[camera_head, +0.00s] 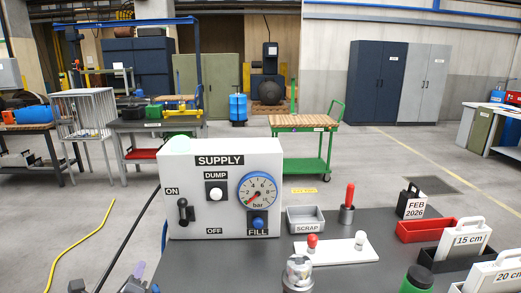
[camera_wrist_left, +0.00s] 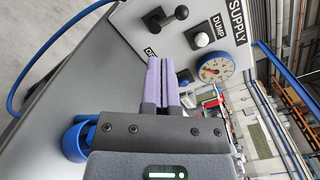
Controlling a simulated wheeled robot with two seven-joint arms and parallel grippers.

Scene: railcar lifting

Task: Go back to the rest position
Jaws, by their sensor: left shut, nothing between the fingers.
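My left gripper (camera_head: 138,270) shows at the bottom left of the head view, in front of the table's left edge. In the left wrist view its two purple fingers (camera_wrist_left: 161,82) are closed together with nothing between them. They are apart from the white SUPPLY box (camera_head: 222,188), which also shows in the wrist view (camera_wrist_left: 190,70). The box carries a black ON/OFF lever (camera_head: 183,210), a white DUMP button (camera_head: 215,193), a pressure gauge (camera_head: 259,190) and a blue FILL knob (camera_head: 258,222). My right gripper is not in view.
A black cable runs left of the box. Open floor (camera_head: 60,220) lies at the left.

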